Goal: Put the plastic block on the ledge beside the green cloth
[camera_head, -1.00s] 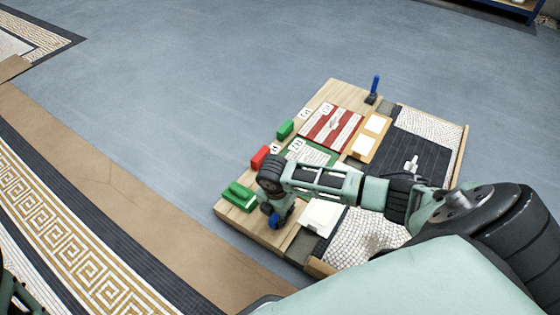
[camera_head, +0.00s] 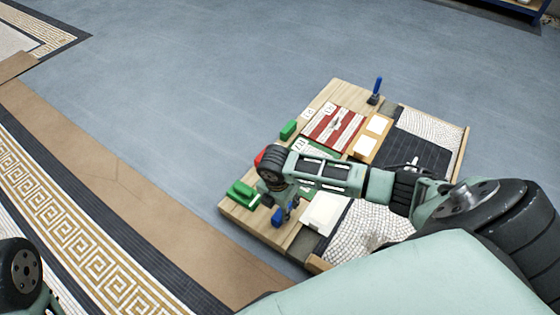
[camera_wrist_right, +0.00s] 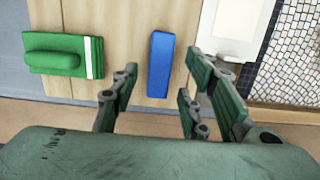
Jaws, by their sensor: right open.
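A blue oblong block (camera_head: 277,216), which looks like the plastic block, lies on the wooden strip at the board's near edge. In the right wrist view the blue block (camera_wrist_right: 160,64) lies ahead of and between the spread fingers. My right gripper (camera_head: 286,207) is open and empty, just beside and over the block; the wrist view shows both fingers (camera_wrist_right: 158,100) apart from it. A green piece with a raised roll and white stripe (camera_head: 242,194), possibly the green cloth, lies left of the block; it also shows in the wrist view (camera_wrist_right: 64,55). My left gripper is out of view.
A white tile (camera_head: 325,209) lies right of the block. A red block (camera_head: 259,157), partly hidden by my right wrist, and a green block (camera_head: 288,130) lie along the wooden strip. A blue upright tool (camera_head: 376,89) stands at the far corner.

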